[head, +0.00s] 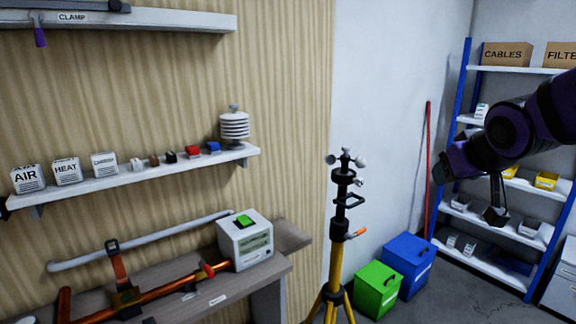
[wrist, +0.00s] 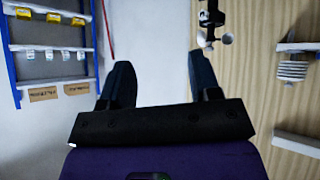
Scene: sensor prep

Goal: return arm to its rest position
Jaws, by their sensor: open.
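My arm (head: 510,130) reaches in from the right edge of the head view, raised in front of the blue-framed shelving. My gripper (wrist: 162,72) shows in the wrist view with its two dark fingers spread wide apart. Nothing is between the fingers, only the pale wall behind. The gripper touches no object that I can see. In the head view I cannot make out the fingers clearly.
A tripod mast (head: 340,215) with a cup sensor stands mid-view. Green (head: 376,288) and blue (head: 408,262) bins sit on the floor beside it. A workbench (head: 262,285) and wall shelf (head: 110,180) are at left. Blue-framed shelving (head: 500,70) stands behind my arm.

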